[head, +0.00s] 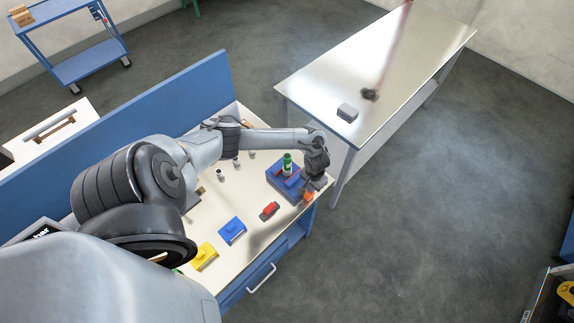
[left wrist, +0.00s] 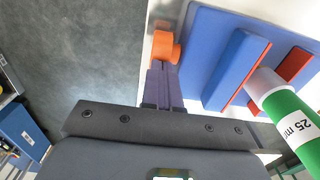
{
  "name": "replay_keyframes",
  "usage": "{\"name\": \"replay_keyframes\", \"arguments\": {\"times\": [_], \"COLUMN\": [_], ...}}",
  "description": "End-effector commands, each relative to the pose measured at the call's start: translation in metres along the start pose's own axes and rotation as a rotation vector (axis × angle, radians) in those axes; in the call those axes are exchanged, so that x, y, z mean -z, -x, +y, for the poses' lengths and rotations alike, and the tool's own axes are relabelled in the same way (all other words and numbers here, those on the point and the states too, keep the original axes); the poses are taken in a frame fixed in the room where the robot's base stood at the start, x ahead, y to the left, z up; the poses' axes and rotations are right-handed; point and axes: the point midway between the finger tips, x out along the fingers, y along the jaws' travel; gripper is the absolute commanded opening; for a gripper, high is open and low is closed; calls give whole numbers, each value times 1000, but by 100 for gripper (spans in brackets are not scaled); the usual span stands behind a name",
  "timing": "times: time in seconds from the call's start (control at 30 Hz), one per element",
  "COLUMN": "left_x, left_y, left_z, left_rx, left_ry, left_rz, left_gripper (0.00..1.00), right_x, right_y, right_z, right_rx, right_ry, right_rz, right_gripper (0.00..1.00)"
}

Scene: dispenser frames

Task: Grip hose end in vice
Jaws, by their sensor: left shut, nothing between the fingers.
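The blue vice (head: 283,188) stands at the right end of the workbench and has red jaw pads; it also shows in the left wrist view (left wrist: 212,50). The green hose end (head: 287,160) stands upright at the vice jaws. In the left wrist view the hose end (left wrist: 288,108) has a white label reading 25 mm, and its pale tip is between the red pads; I cannot tell if they touch it. My left gripper (left wrist: 161,68) is shut and empty, its fingertips right at the orange vice knob (left wrist: 164,46). The knob also shows in the head view (head: 308,197). My right gripper is not in view.
On the workbench (head: 262,227) lie a red item (head: 269,210), a blue block (head: 232,230) and a yellow block (head: 204,256). Small white cylinders stand towards the back panel (head: 150,107). A metal table (head: 390,60) with a grey block (head: 347,112) stands beyond.

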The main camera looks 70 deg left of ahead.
Motion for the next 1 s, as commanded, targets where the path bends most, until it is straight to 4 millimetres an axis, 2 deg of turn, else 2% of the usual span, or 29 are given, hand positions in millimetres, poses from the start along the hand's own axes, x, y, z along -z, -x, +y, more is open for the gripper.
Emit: {"name": "replay_keyframes", "arguments": {"times": [1.0], "left_x": [5], "left_y": [-2], "left_z": [-2], "left_rx": [4], "left_ry": [0], "left_rz": [-3], "left_gripper": [0], "right_x": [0], "right_y": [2], "right_z": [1], "right_rx": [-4], "right_ry": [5], "right_rz": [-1], "right_gripper": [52]}}
